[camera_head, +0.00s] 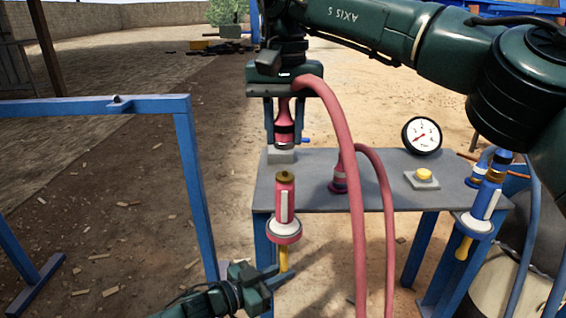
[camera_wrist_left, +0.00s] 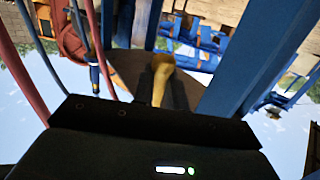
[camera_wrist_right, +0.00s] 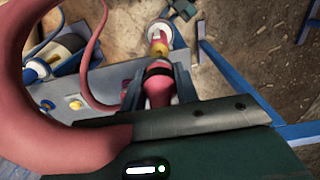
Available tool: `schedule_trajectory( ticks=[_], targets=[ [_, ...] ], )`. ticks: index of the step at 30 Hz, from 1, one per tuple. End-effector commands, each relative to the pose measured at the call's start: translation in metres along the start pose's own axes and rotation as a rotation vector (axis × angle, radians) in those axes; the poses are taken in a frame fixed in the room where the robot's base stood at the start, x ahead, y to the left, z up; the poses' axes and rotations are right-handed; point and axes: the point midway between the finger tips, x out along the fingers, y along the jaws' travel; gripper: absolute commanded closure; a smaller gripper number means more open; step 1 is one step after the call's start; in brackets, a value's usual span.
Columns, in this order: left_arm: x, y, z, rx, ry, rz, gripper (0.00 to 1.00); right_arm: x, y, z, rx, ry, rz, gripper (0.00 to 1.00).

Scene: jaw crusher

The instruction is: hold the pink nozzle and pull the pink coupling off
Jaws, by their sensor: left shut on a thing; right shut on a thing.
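The pink nozzle (camera_head: 285,204) stands upright at the table's left front edge, with a white collar, brass tip and yellow lower handle. My left gripper (camera_head: 283,271) is shut on that yellow handle from below; the handle (camera_wrist_left: 161,78) also shows in the left wrist view. The pink coupling (camera_head: 284,131), with a dark band and a pink hose, hangs above the nozzle. My right gripper (camera_head: 284,142) is shut on the coupling, fingers on both sides. A gap shows between the coupling's lower end and the nozzle tip. The coupling (camera_wrist_right: 158,88) also shows in the right wrist view.
The grey table (camera_head: 300,180) carries a second pink fitting with a hose (camera_head: 340,178), a yellow button (camera_head: 424,174) and a gauge (camera_head: 422,137). A blue nozzle (camera_head: 484,203) is at the right end. A blue frame (camera_head: 190,160) stands at left. The pink hose loops down in front.

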Motion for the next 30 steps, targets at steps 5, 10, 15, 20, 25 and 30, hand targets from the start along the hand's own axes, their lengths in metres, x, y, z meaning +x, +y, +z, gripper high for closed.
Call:
schedule_trajectory(
  ticks=[5,10,15,20,25,30],
  targets=[
    [0.0002,0.0003,-0.0004,0.0,0.001,0.001,0.99,-0.0039,0.0,0.0,0.0,0.001,-0.001,1.0],
    [0.0002,0.0004,-0.0004,0.001,0.001,0.001,0.99,-0.004,0.0,0.0001,0.0,0.0,-0.001,1.0],
    [0.0003,0.0004,-0.0005,0.0,0.001,0.001,0.77,-0.0039,0.0,0.0001,0.0,0.0,-0.001,1.0],
    [0.0003,0.0003,-0.0005,0.0,0.001,0.001,0.64,-0.0039,0.0,0.0001,0.0,0.0,-0.001,1.0],
    [0.0002,0.0002,-0.0004,0.0,0.001,0.001,0.61,-0.0038,0.0,0.0001,0.0,0.0,-0.001,1.0],
    [-0.0037,-0.0001,0.0001,0.0,0.0,0.0,0.61,-0.0038,0.0,0.0001,0.0,0.0,-0.001,1.0]
  ],
)
